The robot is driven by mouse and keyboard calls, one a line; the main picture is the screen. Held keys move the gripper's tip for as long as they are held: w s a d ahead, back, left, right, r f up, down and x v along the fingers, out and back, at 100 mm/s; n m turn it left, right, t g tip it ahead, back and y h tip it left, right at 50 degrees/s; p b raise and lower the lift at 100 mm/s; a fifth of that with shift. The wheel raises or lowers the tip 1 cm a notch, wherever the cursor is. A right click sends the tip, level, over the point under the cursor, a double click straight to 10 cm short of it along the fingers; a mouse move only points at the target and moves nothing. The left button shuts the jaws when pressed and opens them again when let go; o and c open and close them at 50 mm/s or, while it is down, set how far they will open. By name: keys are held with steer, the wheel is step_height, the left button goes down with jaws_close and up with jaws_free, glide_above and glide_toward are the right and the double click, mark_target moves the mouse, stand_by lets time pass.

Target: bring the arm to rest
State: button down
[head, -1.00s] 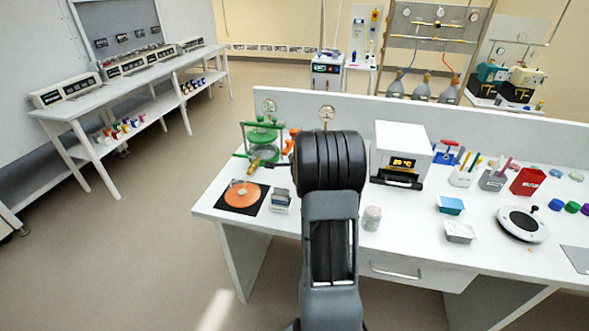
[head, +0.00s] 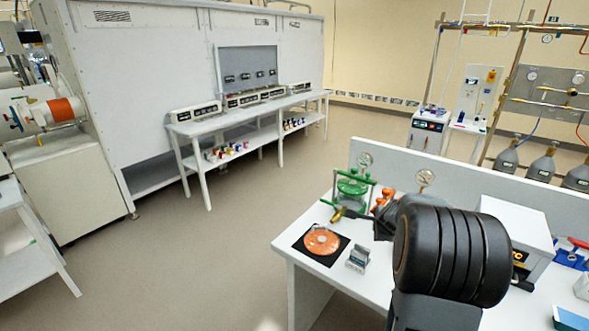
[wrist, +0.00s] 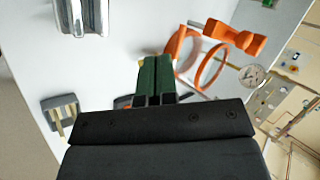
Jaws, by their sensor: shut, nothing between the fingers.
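My arm fills the lower right of the head view, a thick black ribbed joint in front of the white bench (head: 345,285). My gripper shows in the wrist view as two green fingers (wrist: 156,75) side by side, shut with nothing between them. They appear above the bench top, near an orange ring-shaped piece (wrist: 203,62); I cannot tell the exact gap. In the head view the fingertips cannot be made out behind the arm.
Near the arm on the bench are a green-topped glass vessel (head: 352,188), a gauge (head: 426,178), an orange disc (head: 322,241), a small grey container (head: 358,258) and a white box (head: 520,222). Open floor (head: 190,265) lies left of the bench.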

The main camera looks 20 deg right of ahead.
steer(key=s+a+r+n+g+y, duration=0.1)
steer(key=s+a+r+n, duration=0.2)
steer(key=s+a+n, duration=0.6)
steer(key=s+a+r+n+g+y, duration=0.1)
steer(key=s+a+r+n, duration=0.3)
steer(key=s+a+n, duration=0.6)
steer(key=a+n+y, duration=0.1)
steer(key=a+n, duration=0.2)
steer(key=a, duration=0.5)
steer(key=shift+r+n+g, duration=0.25)
steer(key=shift+n+g, duration=0.15)
steer(key=shift+s, duration=0.1)
